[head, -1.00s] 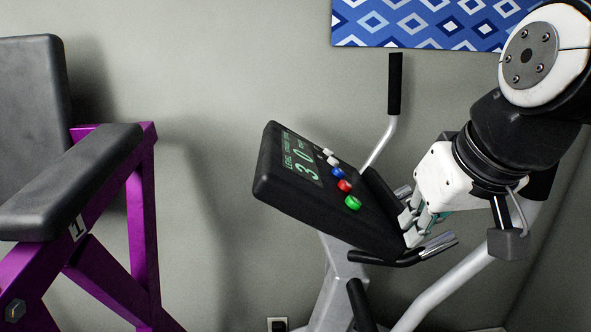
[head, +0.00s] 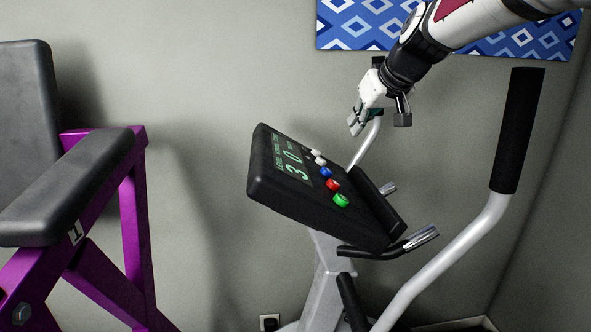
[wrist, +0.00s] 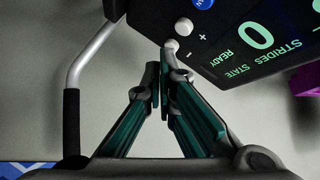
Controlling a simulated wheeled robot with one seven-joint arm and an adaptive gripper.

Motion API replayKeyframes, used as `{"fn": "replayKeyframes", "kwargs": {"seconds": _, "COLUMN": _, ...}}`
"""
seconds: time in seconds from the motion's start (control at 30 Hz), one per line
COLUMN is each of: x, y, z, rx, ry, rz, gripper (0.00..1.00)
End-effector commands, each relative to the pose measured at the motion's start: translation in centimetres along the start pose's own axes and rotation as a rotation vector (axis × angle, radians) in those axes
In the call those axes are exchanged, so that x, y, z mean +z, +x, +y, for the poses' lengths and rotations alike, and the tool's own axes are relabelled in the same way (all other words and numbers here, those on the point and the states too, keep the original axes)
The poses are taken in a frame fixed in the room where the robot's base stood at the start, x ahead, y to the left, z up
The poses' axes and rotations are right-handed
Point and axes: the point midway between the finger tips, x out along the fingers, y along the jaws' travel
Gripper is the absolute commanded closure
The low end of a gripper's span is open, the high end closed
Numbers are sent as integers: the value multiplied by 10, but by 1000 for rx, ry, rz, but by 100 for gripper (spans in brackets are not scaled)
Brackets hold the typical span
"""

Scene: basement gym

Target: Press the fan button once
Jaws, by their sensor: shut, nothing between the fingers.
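The black exercise console (head: 310,215) tilts up on its post and has a row of coloured buttons beside its lit screen (head: 293,160). The blue button (head: 326,172) lies between the red button (head: 333,185) and two small white buttons (head: 320,161). In the wrist view the blue button (wrist: 204,3) is cut off by the top edge, with cropped lettering on it. The white buttons (wrist: 183,26) carry plus and minus signs beside them. My gripper (head: 355,126) is shut and empty, above and behind the console. Its fingertips (wrist: 160,75) appear near the minus button; contact cannot be told.
A green button (head: 341,200) is at the near end of the row. Handlebars stand behind (head: 365,145) and at right (head: 515,130) of the console. A purple-framed bench (head: 135,230) is at left. A blue patterned panel (head: 350,25) hangs on the wall.

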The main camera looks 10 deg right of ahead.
Motion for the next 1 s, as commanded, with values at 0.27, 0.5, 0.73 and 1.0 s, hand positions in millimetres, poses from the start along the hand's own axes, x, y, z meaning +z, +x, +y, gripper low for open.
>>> {"fn": "replayKeyframes", "kwargs": {"seconds": 0.27, "x": -13, "y": 11, "z": 10, "rx": -2, "ry": -9, "rz": 19, "gripper": 100}}
{"fn": "replayKeyframes", "kwargs": {"seconds": 0.5, "x": -12, "y": 11, "z": 10, "rx": -2, "ry": -8, "rz": 19, "gripper": 100}}
{"fn": "replayKeyframes", "kwargs": {"seconds": 0.73, "x": -7, "y": 18, "z": 5, "rx": -3, "ry": -8, "rz": 18, "gripper": 100}}
{"fn": "replayKeyframes", "kwargs": {"seconds": 1.0, "x": 10, "y": 44, "z": -13, "rx": -3, "ry": -8, "rz": 17, "gripper": 100}}
